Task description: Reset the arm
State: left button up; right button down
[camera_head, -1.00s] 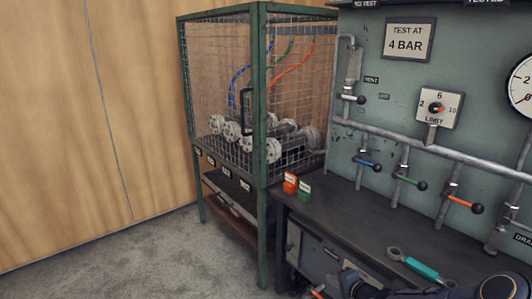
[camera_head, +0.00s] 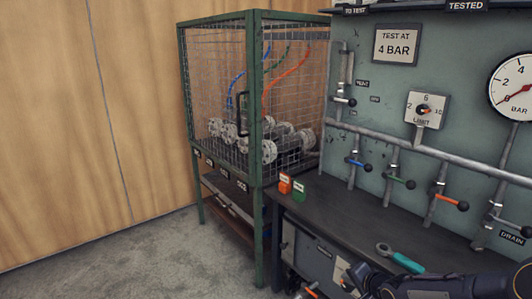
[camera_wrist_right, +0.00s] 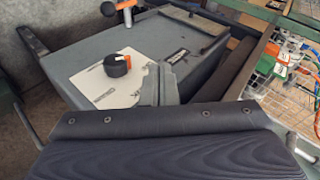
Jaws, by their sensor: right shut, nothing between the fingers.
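My right arm comes in at the bottom right of the head view, dark blue, in front of the bench. Its gripper (camera_head: 356,277) is low at the bench's front face. In the right wrist view the gripper (camera_wrist_right: 159,86) shows two grey fingers close together, shut and empty. They stand before a grey cabinet face with a white card (camera_wrist_right: 95,85) and a black and orange knob (camera_wrist_right: 117,65). My left gripper is in neither view.
A mesh cage (camera_head: 255,100) holding flanged pipes stands left of the bench (camera_head: 345,215). Orange (camera_head: 285,184) and green (camera_head: 299,190) tags and a teal-handled wrench (camera_head: 408,262) are on the bench. Valve levers and a gauge (camera_head: 513,88) are on the panel. Floor at left is clear.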

jog(key=s+d+r+n+g+h, duration=0.2)
jog(key=s+d+r+n+h, duration=0.1)
jog(key=s+r, duration=1.1)
jog(key=s+a+r+n+g+y, duration=0.1)
jog(key=s+a+n+y, duration=0.2)
jog(key=s, duration=0.9)
jog(key=s+a+n+g, duration=0.15)
jog(key=s+a, duration=0.25)
jog(key=s, duration=0.8)
notch_tip(320, 180, up, 30)
jog(key=p, duration=2.9)
jog(key=shift+w+f, duration=0.2)
jog(key=shift+w, duration=0.1)
jog(key=shift+a+n+t, duration=0.1)
jog(key=shift+n+t, duration=0.15)
